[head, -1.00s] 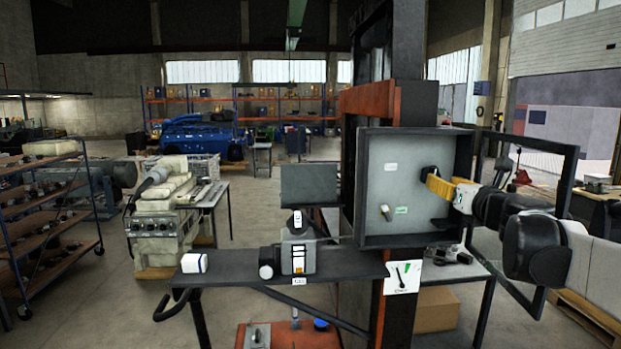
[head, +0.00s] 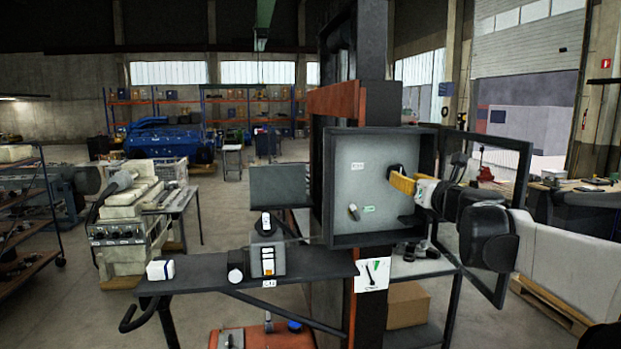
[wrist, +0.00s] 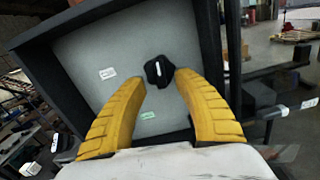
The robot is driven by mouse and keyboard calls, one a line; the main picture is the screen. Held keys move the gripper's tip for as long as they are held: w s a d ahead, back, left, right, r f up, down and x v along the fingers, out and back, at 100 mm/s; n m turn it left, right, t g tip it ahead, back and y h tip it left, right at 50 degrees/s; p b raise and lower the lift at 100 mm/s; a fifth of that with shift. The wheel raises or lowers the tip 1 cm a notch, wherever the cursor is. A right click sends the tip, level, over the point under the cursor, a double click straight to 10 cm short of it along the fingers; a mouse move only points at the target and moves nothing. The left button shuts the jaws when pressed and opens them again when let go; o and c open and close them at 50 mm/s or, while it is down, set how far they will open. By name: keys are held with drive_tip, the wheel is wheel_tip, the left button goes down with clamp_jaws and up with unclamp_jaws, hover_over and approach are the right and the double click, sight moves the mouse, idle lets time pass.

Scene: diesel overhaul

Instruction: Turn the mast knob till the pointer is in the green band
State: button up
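A black knob (wrist: 158,72) with a white mark on its face sits on the grey back panel of an open cabinet on the mast. In the head view the knob (head: 396,171) is partly behind my fingers. My gripper (wrist: 160,77) is open, its yellow fingers left and right of the knob; I cannot tell whether they touch it. In the head view my gripper (head: 401,183) reaches into the cabinet from the right. A white card (head: 371,275) with a black pointer-like shape and a green patch is low on the mast; its pointer reading is too small to tell.
The cabinet (head: 330,190) has a raised rim and a dark-framed door (head: 515,190) open at the right, beside my arm. A small grey lever (head: 353,212) and a green label (head: 369,209) are on the panel. A dark shelf (head: 205,283) at left carries a grey box device (head: 267,258).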

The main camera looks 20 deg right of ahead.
drive_tip(key=shift+x, duration=1.2)
drive_tip(key=shift+c, duration=0.4)
clamp_jaws()
drive_tip(key=n, duration=0.5)
drive_tip(key=n, duration=0.5)
drive_tip(key=shift+b, duration=0.35)
